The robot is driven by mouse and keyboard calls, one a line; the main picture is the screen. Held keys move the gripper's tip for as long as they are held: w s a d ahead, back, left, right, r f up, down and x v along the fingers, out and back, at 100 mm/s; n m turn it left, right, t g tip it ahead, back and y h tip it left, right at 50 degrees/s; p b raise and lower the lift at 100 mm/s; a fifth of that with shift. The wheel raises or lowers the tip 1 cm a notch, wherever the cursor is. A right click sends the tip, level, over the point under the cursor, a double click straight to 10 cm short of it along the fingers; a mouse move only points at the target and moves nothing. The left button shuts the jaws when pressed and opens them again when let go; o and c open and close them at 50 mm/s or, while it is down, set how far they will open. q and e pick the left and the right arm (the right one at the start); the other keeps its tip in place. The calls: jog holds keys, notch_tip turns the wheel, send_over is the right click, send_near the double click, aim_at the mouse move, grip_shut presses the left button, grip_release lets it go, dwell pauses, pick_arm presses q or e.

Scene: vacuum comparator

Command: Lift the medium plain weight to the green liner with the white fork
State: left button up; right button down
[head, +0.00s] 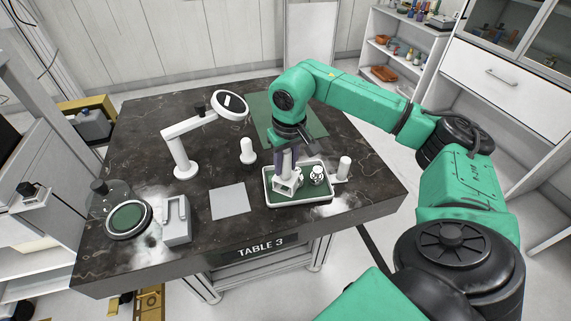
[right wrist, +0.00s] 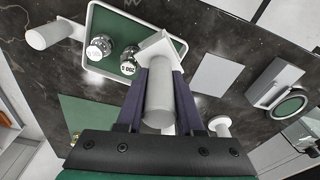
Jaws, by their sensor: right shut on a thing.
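My right gripper (head: 288,160) points down over the tray and is shut on the upright handle of the white fork (right wrist: 160,95). The fork's white head (head: 285,184) is low over the tray's left part, beside the weights. I cannot tell whether it touches the liner. Two shiny plain weights (head: 317,175) (right wrist: 98,48) stand close together on the tray's green liner (right wrist: 105,22). The one nearer the fork (right wrist: 128,65) is apart from the fingers; the number labels are too small to read surely. My left gripper is not in view.
A white cylinder-handled piece (head: 344,166) lies against the tray's right side. A white peg (head: 247,151), grey plate (head: 229,202), white lamp-like stand (head: 183,160), white block (head: 177,220) and round green pad under a clear dome (head: 129,218) stand left. A green mat (head: 309,123) lies behind.

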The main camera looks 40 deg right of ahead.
jog(key=shift+r+p, duration=2.15)
jog(key=shift+r, duration=1.05)
jog(key=shift+f, duration=0.1)
